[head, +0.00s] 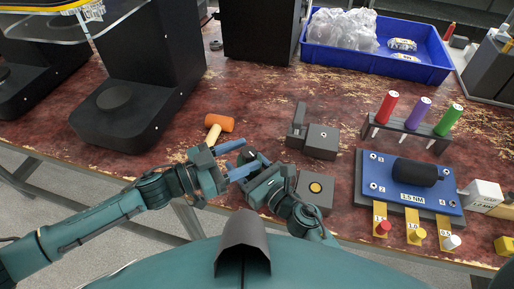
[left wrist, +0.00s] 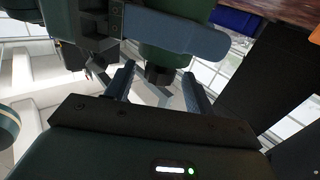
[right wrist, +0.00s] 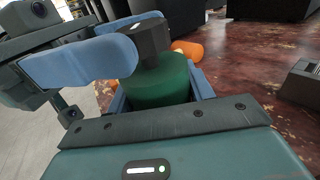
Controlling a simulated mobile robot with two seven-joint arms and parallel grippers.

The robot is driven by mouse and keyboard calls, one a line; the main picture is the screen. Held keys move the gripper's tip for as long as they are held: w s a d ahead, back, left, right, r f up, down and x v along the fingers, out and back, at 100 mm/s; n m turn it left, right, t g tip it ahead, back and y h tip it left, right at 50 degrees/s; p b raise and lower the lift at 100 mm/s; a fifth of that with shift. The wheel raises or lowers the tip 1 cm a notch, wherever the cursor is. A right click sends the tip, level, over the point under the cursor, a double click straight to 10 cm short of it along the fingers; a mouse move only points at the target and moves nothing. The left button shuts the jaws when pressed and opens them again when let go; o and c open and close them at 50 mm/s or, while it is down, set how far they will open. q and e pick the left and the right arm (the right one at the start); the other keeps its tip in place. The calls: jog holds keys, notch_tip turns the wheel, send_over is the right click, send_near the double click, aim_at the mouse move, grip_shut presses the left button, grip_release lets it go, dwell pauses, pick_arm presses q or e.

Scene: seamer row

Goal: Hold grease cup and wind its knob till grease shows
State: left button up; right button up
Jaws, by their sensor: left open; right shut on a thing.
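The grease cup has a green body (right wrist: 160,84) and a dark angular knob (right wrist: 147,38) on its end. My right gripper (head: 262,172) is shut on the green body and holds it above the bench's front edge. My left gripper (head: 236,160) is open beside it, pointing at the cup. In the left wrist view the dark knob (left wrist: 158,75) shows between my two open left fingers, apart from both as far as I can tell. A left finger hides part of the knob in the right wrist view. I see no grease.
An orange-headed mallet (head: 219,123) lies behind the grippers. A grey block with a yellow button (head: 315,188) and a grey fixture (head: 320,141) stand to the right. A blue torque board (head: 375,197), a screwdriver rack (head: 412,128) and a blue bin (head: 430,73) are farther right.

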aim_at(256, 150)
pick_arm(q)
jog(key=shift+x, duration=2.05)
jog(key=shift+c, duration=0.2)
jog(key=c, duration=0.9)
